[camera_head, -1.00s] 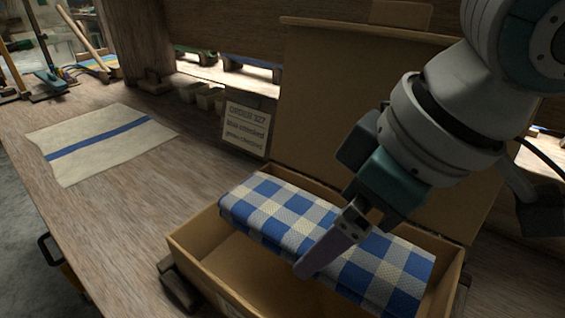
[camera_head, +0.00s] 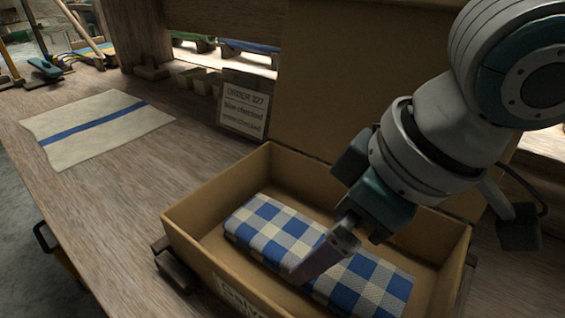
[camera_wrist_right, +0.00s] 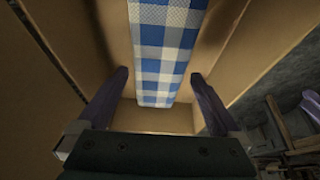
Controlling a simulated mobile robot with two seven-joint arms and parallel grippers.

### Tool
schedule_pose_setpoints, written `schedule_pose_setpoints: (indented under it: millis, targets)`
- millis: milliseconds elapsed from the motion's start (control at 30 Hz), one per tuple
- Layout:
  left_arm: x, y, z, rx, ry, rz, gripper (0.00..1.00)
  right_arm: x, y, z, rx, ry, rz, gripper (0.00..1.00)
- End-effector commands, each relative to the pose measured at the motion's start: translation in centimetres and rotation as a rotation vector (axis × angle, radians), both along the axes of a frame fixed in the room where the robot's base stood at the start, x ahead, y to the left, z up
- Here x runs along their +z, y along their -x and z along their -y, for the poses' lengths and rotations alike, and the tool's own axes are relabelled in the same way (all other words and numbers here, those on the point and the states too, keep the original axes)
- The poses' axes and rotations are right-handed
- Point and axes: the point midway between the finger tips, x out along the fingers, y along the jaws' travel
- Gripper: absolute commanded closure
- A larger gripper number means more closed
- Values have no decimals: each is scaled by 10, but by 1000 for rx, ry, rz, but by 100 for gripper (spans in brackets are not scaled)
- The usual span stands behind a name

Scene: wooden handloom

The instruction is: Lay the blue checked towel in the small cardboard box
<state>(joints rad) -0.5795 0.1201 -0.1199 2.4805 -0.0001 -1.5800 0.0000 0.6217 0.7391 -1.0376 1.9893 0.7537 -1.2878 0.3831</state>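The blue checked towel (camera_head: 268,228), folded into a long bundle, lies inside the cardboard box (camera_head: 203,198), low between its walls. It also shows in the right wrist view (camera_wrist_right: 160,50). My right gripper (camera_head: 318,262) reaches down into the box at the towel, one finger showing on the towel's near side. In the right wrist view its two fingers (camera_wrist_right: 158,75) are spread on either side of the towel, with a gap visible at the left finger. The far finger is hidden in the head view. My left gripper is not in view.
The box's lid (camera_head: 335,90) stands upright behind it. An order card (camera_head: 243,108) stands behind the box's left side. A cream cloth with a blue stripe (camera_head: 95,130) lies flat at the left. The bench between cloth and box is clear.

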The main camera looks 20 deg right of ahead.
Motion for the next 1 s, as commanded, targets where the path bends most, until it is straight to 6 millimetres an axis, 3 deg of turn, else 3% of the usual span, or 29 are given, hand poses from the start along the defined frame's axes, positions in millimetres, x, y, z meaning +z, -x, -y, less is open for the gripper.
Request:
schedule_pose_setpoints:
  millis: [167, 400, 600, 1000]
  targets:
    - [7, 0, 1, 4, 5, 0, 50, 15, 4, 4, 1, 0, 1, 0]
    - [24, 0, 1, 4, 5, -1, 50, 61, 18, 15, 1, 0, 2, 0]
    - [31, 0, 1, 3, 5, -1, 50, 87, 27, 22, 0, -1, 2, 0]
    - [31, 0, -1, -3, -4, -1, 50, 92, 30, 23, 0, 0, 0, 0]
